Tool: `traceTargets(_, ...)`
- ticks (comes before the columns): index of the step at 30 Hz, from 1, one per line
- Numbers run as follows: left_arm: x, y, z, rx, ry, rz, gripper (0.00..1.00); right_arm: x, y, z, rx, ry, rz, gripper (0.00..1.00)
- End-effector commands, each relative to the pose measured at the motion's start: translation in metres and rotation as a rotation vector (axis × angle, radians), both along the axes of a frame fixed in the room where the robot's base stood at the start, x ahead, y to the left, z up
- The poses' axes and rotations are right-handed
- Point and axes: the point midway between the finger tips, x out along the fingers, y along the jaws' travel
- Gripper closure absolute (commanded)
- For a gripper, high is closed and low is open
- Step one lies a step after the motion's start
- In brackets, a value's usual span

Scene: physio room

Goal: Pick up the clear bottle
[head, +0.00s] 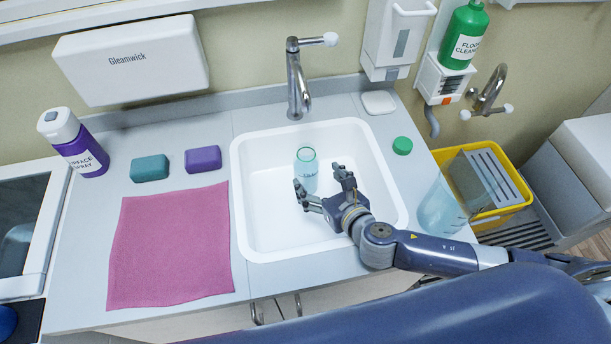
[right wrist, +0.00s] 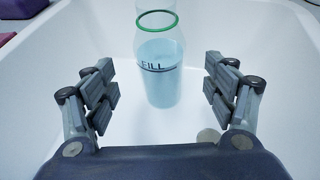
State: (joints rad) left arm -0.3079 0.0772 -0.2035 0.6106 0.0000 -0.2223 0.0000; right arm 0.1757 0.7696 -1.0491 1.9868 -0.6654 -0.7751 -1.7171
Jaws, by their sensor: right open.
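The clear bottle (head: 306,172) stands upright in the white sink basin (head: 264,222), with pale blue liquid inside and no cap on it. In the right wrist view the bottle (right wrist: 160,75) shows a green ring at its neck and dark lettering. My right gripper (head: 322,188) is open and empty over the basin, just in front of the bottle. In the right wrist view my right gripper's fingers (right wrist: 166,85) are spread to both sides, with the bottle centred a little beyond them. My left gripper is not in view.
A tap (head: 296,80) stands behind the basin. A green cap (head: 402,145) lies on the counter to the right. A clear jug (head: 441,205) stands at the right, near a yellow bucket (head: 512,190). A pink cloth (head: 170,245) and two sponges lie left of the basin.

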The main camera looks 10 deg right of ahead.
Motion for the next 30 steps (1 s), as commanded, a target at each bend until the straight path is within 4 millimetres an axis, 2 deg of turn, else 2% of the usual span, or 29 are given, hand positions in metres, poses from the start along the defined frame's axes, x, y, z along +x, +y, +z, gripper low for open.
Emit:
traceTargets(8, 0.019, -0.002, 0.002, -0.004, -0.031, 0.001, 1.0, 0.02, 0.006, -0.01, 0.0, -0.001, 0.0, 0.22)
traceTargets(19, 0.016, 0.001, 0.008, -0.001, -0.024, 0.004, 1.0, 0.061, 0.016, -0.024, 0.0, 0.0, -0.001, 0.22)
traceTargets(29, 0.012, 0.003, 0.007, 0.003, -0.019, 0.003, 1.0, 0.068, 0.018, -0.028, 0.0, 0.001, 0.001, 0.22)
traceTargets(30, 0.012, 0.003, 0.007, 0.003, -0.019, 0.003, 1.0, 0.068, 0.018, -0.028, 0.0, 0.001, 0.001, 0.24)
